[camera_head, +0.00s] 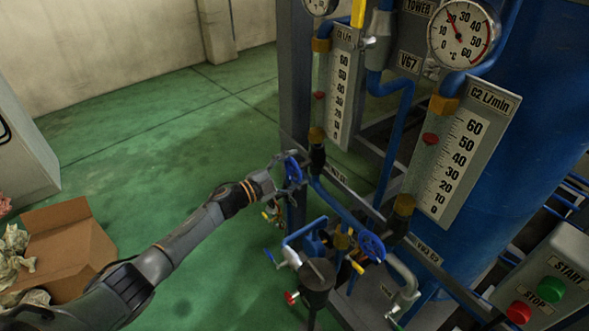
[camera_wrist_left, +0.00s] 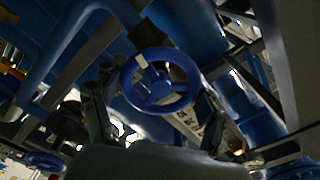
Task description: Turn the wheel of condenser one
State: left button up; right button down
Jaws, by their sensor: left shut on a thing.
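A blue handwheel (camera_head: 293,169) sits on the pipework below the left flow meter (camera_head: 341,87), whose label is partly cut off. My left gripper (camera_head: 283,172) reaches it from the left and is shut on it. In the left wrist view the wheel (camera_wrist_left: 160,85) lies between the two fingers, one on each side of its rim. The left meter's scale runs from 0 to 60, and a small red float shows in its tube. My right gripper is not in view.
A second blue wheel (camera_head: 371,247) sits lower right, below the C2 flow meter (camera_head: 463,155). A dark funnel (camera_head: 318,274) and small valves stand near my left forearm. An open cardboard box (camera_head: 85,235) is at the left. Green floor (camera_head: 150,140) behind the arm is clear.

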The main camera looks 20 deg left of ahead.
pick_arm(q)
jog(key=o, duration=1.2)
jog(key=shift+c, duration=0.2)
jog(key=v, duration=1.2)
jog(key=s+a+f+n+y, duration=0.2)
jog(key=f+n+y, duration=0.15)
jog(key=f, duration=0.65)
jog(key=s+a+f+n+y, duration=0.3)
jog(key=f+n, duration=0.1)
jog(key=f, duration=0.6)
jog(key=s+f+n+g+y, duration=0.4)
jog(key=s+f, duration=0.8)
jog(key=f, duration=0.3)
jog(key=s+d+f+n+g, duration=0.1)
jog(key=s+f, duration=0.4)
jog(key=s, duration=0.6)
jog(key=s+d+f+n+g, duration=0.2)
jog(key=s+d+f+g, duration=0.2)
jog(key=s, duration=0.8)
jog(key=s+d+f+n+g+b, duration=0.1)
jog(key=s+d+f+n+g, duration=0.1)
jog(key=s+f, duration=0.5)
jog(key=s+d+g, duration=0.1)
jog(key=s+g, duration=0.1)
jog(key=s, duration=0.2)
jog(key=shift+s+f, duration=0.2)
jog(key=shift+s, duration=0.1)
